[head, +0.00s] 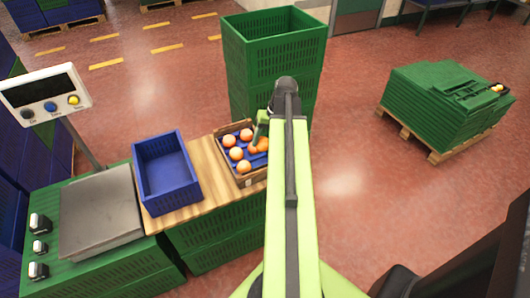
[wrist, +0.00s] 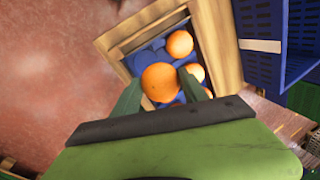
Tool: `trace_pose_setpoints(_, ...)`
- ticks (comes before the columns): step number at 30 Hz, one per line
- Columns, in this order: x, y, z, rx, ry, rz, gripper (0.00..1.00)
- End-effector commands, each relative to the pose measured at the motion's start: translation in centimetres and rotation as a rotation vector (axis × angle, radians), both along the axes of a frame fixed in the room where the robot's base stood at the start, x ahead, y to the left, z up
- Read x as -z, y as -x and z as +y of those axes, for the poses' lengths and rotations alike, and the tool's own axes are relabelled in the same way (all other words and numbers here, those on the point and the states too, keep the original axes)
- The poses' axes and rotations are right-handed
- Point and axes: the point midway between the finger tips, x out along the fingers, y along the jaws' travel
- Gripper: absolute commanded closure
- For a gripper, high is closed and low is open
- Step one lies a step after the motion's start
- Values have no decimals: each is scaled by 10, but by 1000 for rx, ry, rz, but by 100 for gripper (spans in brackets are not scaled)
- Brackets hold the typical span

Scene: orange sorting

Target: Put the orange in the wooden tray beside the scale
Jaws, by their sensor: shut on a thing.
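The wooden tray (head: 251,180) stands on a wooden board, with a blue crate between it and the scale (head: 100,212). It has a blue liner and holds several oranges (head: 236,141). In the wrist view the tray (wrist: 220,45) lies beneath my gripper (wrist: 160,88). My gripper is shut on an orange (wrist: 161,82), one green finger on each side of it. The held orange overlaps the tray's inside in that view; its height above the liner is unclear. In the head view my arm hides part of the tray's right side and most of my gripper (head: 259,138).
An empty blue crate (head: 166,172) stands just left of the tray. A tall green crate stack (head: 272,60) rises right behind it. The scale's display (head: 45,95) stands at far left. Stacked green crates (head: 445,95) sit on a pallet at right, with open red floor between.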

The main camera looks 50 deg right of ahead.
Motion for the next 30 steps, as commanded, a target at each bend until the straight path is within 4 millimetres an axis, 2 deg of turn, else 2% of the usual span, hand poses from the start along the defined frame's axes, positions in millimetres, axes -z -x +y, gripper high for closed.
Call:
trace_pose_setpoints(11, 11, 2, 2, -8, 0, 0, 92)
trace_pose_setpoints(30, 78, 2, 2, -6, 0, -1, 92)
